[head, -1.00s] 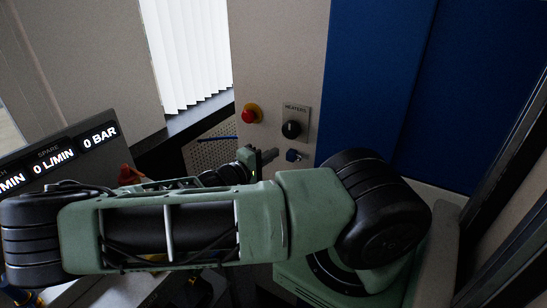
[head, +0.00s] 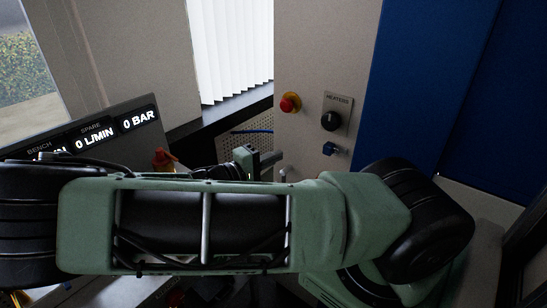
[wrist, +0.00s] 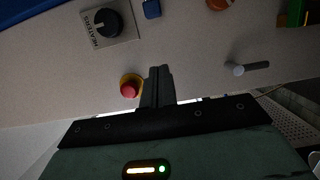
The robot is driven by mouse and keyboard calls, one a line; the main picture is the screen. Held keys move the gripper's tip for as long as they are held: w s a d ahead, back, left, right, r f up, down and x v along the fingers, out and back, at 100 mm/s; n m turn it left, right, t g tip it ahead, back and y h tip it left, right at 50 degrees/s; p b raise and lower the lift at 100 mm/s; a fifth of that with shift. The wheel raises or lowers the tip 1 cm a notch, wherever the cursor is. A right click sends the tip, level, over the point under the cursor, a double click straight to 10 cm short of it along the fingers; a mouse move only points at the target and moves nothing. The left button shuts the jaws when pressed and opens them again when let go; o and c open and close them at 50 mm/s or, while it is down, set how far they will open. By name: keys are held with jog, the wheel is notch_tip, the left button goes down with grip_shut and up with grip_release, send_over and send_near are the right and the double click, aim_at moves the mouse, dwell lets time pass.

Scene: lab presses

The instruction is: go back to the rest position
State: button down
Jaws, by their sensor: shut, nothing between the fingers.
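My gripper (wrist: 160,72) shows in the wrist view with its fingers together and nothing between them. It points at the beige panel, and the red emergency button (wrist: 129,87) appears just left of the fingers. In the head view my gripper (head: 277,156) is small and partly hidden behind my green arm, in front of the beige panel (head: 310,60). The arm lies across the lower half of the head view.
The panel carries a red button (head: 290,103), a black HEATERS knob (head: 331,121) and a blue part (head: 328,148). A dark readout board (head: 100,130) shows 0 L/MIN and 0 BAR at left. A blue panel (head: 420,80) stands at right.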

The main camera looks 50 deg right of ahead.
jog(key=shift+f, duration=0.1)
jog(key=s+a+f+n+g+y, duration=0.1)
jog(key=s+a+f+n+y, duration=0.15)
jog(key=s+a+y, duration=0.4)
jog(key=s+a+f+n+y, duration=0.15)
jog(key=a+f+y, duration=0.25)
jog(key=a, duration=0.5)
jog(key=s+a+r+n+t+y, duration=0.2)
jog(key=s+a+r+n+y, duration=0.1)
jog(key=a+r, duration=0.4)
jog(key=s+a+r+n+t+y, duration=0.2)
jog(key=s+a+r+y, duration=0.3)
jog(key=s+a+r, duration=0.1)
jog(key=a+r, duration=0.1)
jog(key=a, duration=0.1)
jog(key=shift+a+r+n, duration=0.2)
jog(key=shift+a+n, duration=0.2)
